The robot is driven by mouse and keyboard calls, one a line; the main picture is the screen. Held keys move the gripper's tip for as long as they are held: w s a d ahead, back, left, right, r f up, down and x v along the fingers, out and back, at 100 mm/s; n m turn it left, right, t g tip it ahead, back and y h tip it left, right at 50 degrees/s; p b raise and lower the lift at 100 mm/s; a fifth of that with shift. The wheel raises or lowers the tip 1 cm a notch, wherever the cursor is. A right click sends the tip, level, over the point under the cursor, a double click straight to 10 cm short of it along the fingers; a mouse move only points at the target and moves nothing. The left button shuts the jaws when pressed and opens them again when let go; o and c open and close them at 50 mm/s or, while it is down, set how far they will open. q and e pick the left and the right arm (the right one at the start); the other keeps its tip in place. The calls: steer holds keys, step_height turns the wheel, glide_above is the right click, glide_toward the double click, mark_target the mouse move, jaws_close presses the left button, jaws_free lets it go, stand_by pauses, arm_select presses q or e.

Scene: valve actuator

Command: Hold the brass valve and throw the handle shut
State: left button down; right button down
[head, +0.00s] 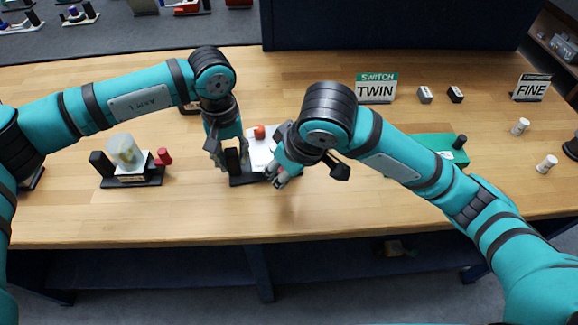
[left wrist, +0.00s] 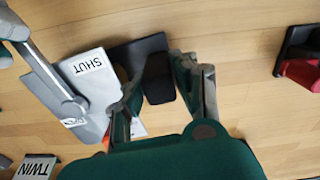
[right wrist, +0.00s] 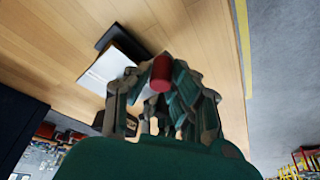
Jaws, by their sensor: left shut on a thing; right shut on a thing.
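The valve unit has a dark base (head: 245,180) and a white plate (head: 262,150). The plate is marked SHUT in the left wrist view (left wrist: 88,66). My left gripper (head: 228,157) is shut on the black upright block (left wrist: 159,78) at the unit's left end. My right gripper (head: 281,174) is at the unit's right side. In the right wrist view it is shut on the red cylindrical handle (right wrist: 160,73). An orange-red knob (head: 259,131) shows behind the plate. No brass surface of this valve can be made out; the grippers cover part of the unit.
A similar unit with a clear domed part (head: 125,150) and red handle stands to the left. The table's front edge is clear.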

steer(key=shift+s+a, duration=0.1)
steer(key=shift+a, duration=0.1)
stand_by(0.3)
steer(key=c, duration=1.2)
jaws_free()
steer(key=shift+d, duration=0.1)
steer(key=v, duration=1.2)
arm_select(q)
steer(key=c, duration=1)
jaws_free()
steer(key=shift+o, duration=0.2)
